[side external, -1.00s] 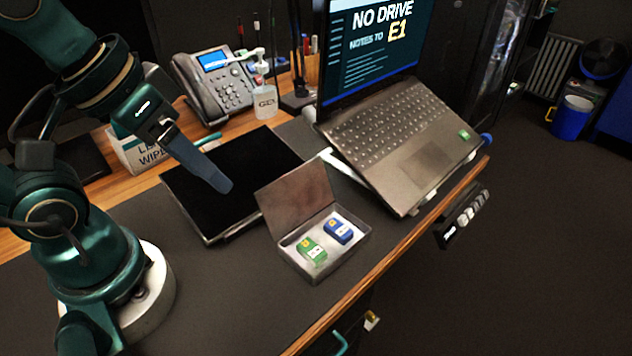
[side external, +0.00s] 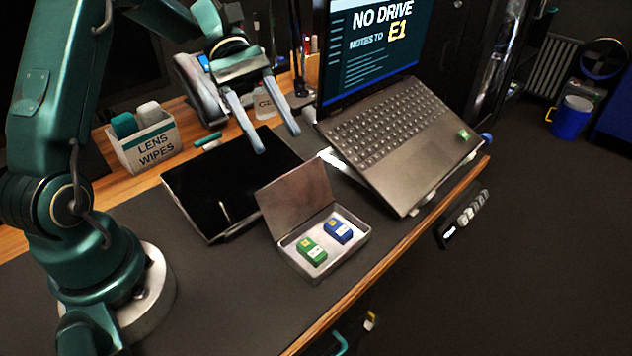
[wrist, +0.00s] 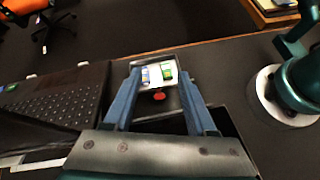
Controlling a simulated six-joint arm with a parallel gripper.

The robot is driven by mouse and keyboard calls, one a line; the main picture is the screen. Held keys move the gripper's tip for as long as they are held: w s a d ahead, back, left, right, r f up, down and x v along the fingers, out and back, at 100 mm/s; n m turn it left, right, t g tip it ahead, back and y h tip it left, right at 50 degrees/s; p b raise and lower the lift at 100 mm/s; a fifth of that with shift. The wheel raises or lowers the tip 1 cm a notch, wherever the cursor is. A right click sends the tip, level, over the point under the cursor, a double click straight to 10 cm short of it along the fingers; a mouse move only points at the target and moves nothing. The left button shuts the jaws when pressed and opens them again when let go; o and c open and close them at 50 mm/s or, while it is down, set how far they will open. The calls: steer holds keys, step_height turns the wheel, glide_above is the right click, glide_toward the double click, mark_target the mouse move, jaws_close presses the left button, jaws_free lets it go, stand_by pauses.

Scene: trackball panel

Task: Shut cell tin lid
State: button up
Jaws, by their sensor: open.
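The cell tin (side external: 345,258) is a shallow grey metal box on the dark mat near the desk's front edge. Its lid (side external: 297,195) stands open, raised from the back edge. A green cell (side external: 312,251) and a blue cell (side external: 339,230) lie inside, both also visible in the wrist view. My gripper (side external: 279,142) is open and empty, above and behind the lid, near the tablet's far edge. In the wrist view the tin (wrist: 181,62) shows between and beyond the fingers, with a red spot on the dark lid (wrist: 146,104).
A laptop (side external: 400,150) on a stand is right of the tin. A black tablet (side external: 215,185) lies left of it. A lens wipes box (side external: 150,150), a desk phone (side external: 195,95) and a partly hidden gel bottle (side external: 266,105) stand behind. Bare mat lies in front of the tablet.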

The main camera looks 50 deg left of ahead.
mark_target(294, 196)
steer(key=a+f+n+h, duration=0.1)
steer(key=f, duration=0.1)
steer(key=a+f+n+t, duration=0.1)
steer(key=a+f, duration=0.1)
steer(key=a+f+n+h, duration=0.1)
steer(key=f, duration=0.1)
steer(key=shift+w+a+h, duration=0.3)
steer(key=shift+w, duration=0.05)
steer(key=shift+a+f+n+t, duration=0.15)
steer(key=shift+n+t, duration=0.15)
steer(key=shift+x, duration=2.5)
steer(key=shift+s, duration=0.1)
jaws_close()
